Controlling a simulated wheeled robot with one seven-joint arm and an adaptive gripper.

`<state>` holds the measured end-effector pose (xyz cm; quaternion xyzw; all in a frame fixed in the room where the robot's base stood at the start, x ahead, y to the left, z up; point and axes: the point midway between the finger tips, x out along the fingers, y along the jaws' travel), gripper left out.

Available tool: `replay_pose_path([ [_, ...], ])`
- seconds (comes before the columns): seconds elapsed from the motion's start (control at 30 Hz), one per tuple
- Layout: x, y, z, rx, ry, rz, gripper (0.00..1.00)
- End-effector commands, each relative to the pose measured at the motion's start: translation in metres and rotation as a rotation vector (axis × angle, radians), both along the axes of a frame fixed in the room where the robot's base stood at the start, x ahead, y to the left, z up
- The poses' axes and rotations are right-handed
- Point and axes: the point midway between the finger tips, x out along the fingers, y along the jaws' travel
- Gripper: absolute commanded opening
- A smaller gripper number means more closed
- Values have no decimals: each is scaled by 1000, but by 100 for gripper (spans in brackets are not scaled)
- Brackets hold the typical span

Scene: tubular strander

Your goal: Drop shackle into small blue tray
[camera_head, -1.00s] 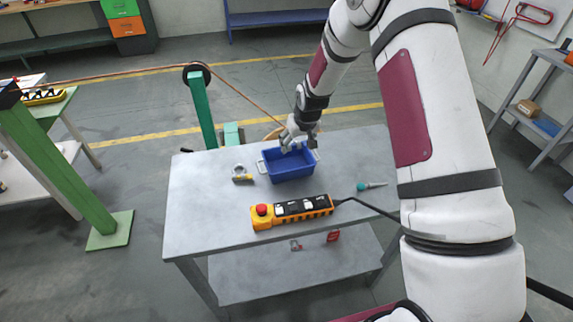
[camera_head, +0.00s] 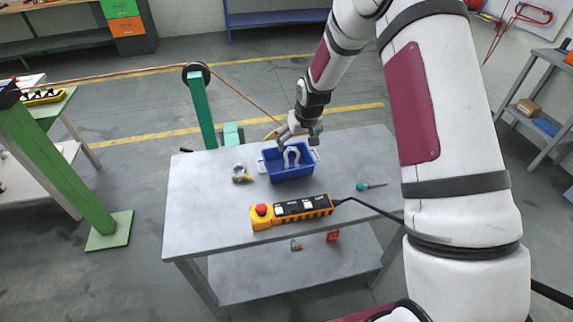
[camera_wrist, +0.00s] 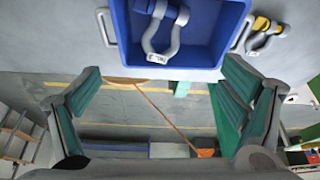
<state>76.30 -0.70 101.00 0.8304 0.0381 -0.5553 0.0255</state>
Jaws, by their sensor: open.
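The small blue tray (camera_head: 292,174) stands on the grey table near its far edge. A grey shackle with a blue pin (camera_head: 291,155) shows within the tray's outline, its bow toward the far wall; it also shows in the wrist view (camera_wrist: 162,38). I cannot tell whether it rests fully on the tray floor. My gripper (camera_head: 299,141) is above the tray's far side, apart from the shackle. In the wrist view, its fingers (camera_wrist: 158,92) are wide apart with nothing between them.
A second shackle with a yellow pin (camera_head: 240,174) lies left of the tray. A yellow-and-black control pendant (camera_head: 291,210) with a red button lies in front, its cable running right. A teal-handled tool (camera_head: 370,186) lies to the right. The table's left side is clear.

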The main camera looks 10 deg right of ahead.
Motion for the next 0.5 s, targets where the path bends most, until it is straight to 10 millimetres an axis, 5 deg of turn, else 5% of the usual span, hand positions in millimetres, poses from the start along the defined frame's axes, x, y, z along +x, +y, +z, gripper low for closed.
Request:
replay_pose_path([
  [0.3, -24, -3, 62, 1, -4, -1, 91],
  [0.5, -34, -3, 85, 0, -2, 1, 91],
])
